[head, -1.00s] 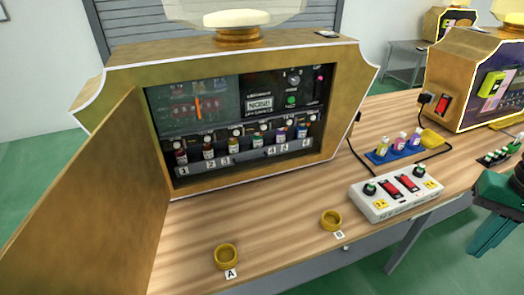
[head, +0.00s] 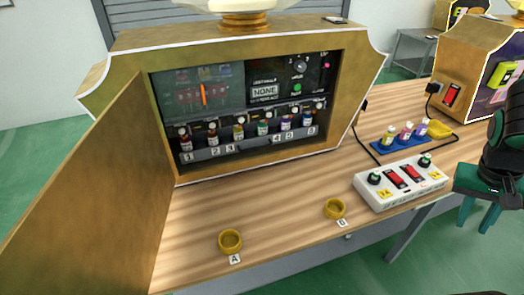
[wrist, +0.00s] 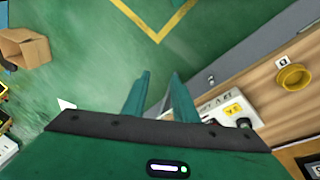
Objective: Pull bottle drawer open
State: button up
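The bottle drawer (head: 245,147) is a grey numbered rack low inside the gold vending machine (head: 270,170). Several small bottles (head: 238,131) stand in a row behind its number labels. It sits within the machine's opening; I cannot tell whether it is pulled out at all. My gripper (head: 478,214) hangs at the right edge in the head view, beyond the table's front edge and far from the drawer. In the wrist view its two teal fingers (wrist: 160,95) stand apart with nothing between them. The drawer is out of the wrist view.
The machine's gold door (head: 95,195) stands open at the left. A white switch box (head: 400,181), a blue tray (head: 385,146) with bottles and two yellow rings (head: 230,241) (head: 335,208) are on the table. The table between the rings and the machine is clear.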

jog(key=w+d+f+n+t+h, duration=0.1)
jog(key=w+n+t+h, duration=0.15)
jog(key=w, duration=0.45)
jog(key=w+d+f+n+t+h, duration=0.15)
jog(key=w+h, duration=0.25)
jog(key=w, duration=0.4)
jog(key=w+a+r+n+t, duration=0.1)
jog(key=w+a+n+t, duration=0.35)
jog(key=w+a, duration=0.3)
jog(key=w+a+r+n+t, duration=0.1)
jog(key=w+a+n+t, duration=0.3)
jog(key=a, duration=0.2)
jog(key=n+t+y, duration=0.2)
jog(key=n+y, duration=1.3)
jog(key=n, duration=0.2)
send_near(260, 147)
jog(key=shift+m, duration=0.25)
jog(key=shift+x, duration=4.1)
